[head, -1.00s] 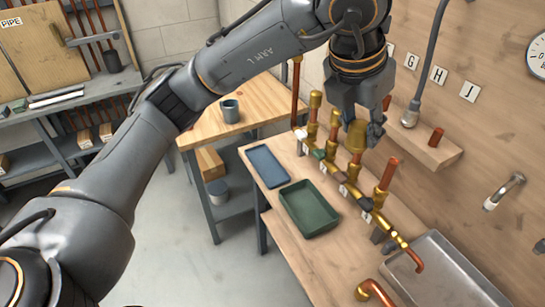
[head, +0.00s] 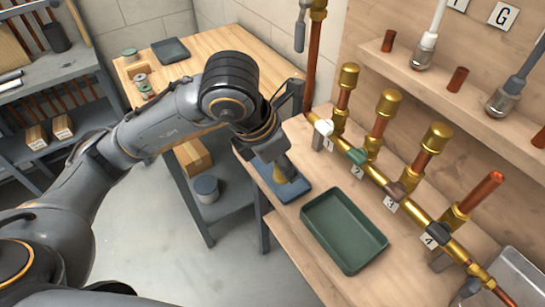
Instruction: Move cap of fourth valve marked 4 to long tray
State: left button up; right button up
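Valve 4 (head: 437,234) has a bare copper pipe end (head: 485,187) with no cap on it. Valves 1, 2 and 3 carry brass caps (head: 348,76), (head: 388,102), (head: 435,137). My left gripper (head: 287,176) points down over the narrow blue tray (head: 295,192), with a brass cap (head: 292,186) between its fingers. The gripper hides part of the cap and tray, and I cannot tell whether the cap touches the tray. My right gripper is not in view.
An empty green tray (head: 343,231) lies right of the blue tray, in front of the valve row. A sink (head: 520,275) is at the lower right. A wooden table (head: 195,75) with small containers stands behind my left arm. A bucket (head: 206,189) sits on its lower shelf.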

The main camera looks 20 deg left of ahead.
pick_arm(q)
jog(key=w+a+f, duration=0.1)
jog(key=w+f, duration=0.1)
jog(key=w, duration=0.1)
jog(key=w+a+f, duration=0.2)
jog(key=w+f, duration=0.1)
jog(key=w+a+f+p, duration=0.1)
jog(key=w+f, duration=0.1)
jog(key=w, duration=0.1)
jog(key=shift+a+f, duration=0.15)
jog(key=shift+f, duration=0.1)
jog(key=shift+w+f, duration=0.15)
jog(key=shift+f, duration=0.1)
jog(key=f, duration=0.1)
jog(key=f+p, duration=0.1)
jog(key=f, duration=0.1)
jog(key=shift+w+a+f, duration=0.1)
jog(key=shift+w+a, duration=0.1)
jog(key=shift+f, duration=0.2)
